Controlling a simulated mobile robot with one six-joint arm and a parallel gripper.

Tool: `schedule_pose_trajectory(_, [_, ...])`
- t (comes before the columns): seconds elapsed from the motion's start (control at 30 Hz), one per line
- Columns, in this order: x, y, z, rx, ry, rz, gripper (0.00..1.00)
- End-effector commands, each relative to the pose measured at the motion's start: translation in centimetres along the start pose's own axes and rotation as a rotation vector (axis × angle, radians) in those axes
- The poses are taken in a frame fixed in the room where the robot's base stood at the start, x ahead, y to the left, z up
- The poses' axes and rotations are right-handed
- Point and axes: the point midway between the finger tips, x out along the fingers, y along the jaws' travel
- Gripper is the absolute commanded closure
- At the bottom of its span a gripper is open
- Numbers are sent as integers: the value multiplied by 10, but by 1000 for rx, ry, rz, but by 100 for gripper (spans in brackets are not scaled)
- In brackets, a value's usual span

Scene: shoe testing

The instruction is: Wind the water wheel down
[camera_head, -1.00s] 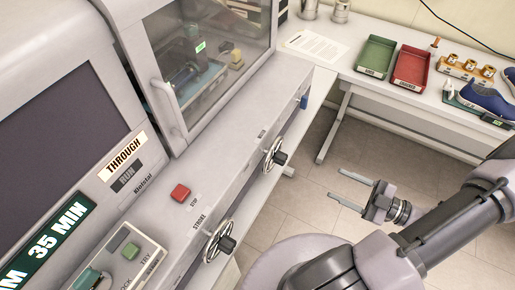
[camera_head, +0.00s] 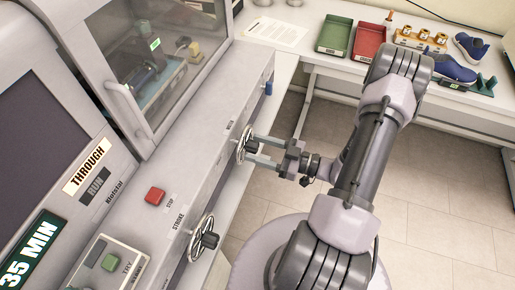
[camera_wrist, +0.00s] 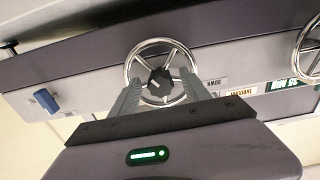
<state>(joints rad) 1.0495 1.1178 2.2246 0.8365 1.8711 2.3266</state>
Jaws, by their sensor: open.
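A chrome handwheel (camera_head: 241,137) with a dark hub knob sits on the sloping front of the grey machine, the farther of two wheels. It also shows in the wrist view (camera_wrist: 149,43), with a label reading DOWN (camera_wrist: 214,83) beside it. My gripper (camera_head: 256,147) is open at this wheel. In the wrist view its two fingers (camera_wrist: 160,78) reach up on either side of the dark knob, in front of the lower rim. I cannot tell whether they touch the wheel.
A second handwheel (camera_head: 200,238) by the STROKE label is nearer. A red stop button (camera_head: 155,196) sits on the ledge. A blue handle (camera_head: 268,88) is beyond the far wheel. A bench behind holds a green tray (camera_head: 334,36), a red tray (camera_head: 368,46) and shoes.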

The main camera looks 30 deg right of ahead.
Motion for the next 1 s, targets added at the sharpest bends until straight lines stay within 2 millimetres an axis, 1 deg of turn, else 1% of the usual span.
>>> schedule_pose_trajectory(0.27, [3, 0, 0, -1, 0, 0, 45])
schedule_pose_trajectory(0.3, [3, 0, 0, -1, 0, 0, 49])
schedule_pose_trajectory(0.37, [3, 0, 0, -1, 0, 0, 61])
schedule_pose_trajectory(0.5, [3, 0, 0, -1, 0, 0, 88])
schedule_pose_trajectory(0.57, [3, 0, 0, -1, 0, 0, 100])
schedule_pose_trajectory(0.83, [3, 0, 0, -23, 0, 0, 100])
schedule_pose_trajectory(1.0, [3, 0, -1, -97, 0, 0, 100])
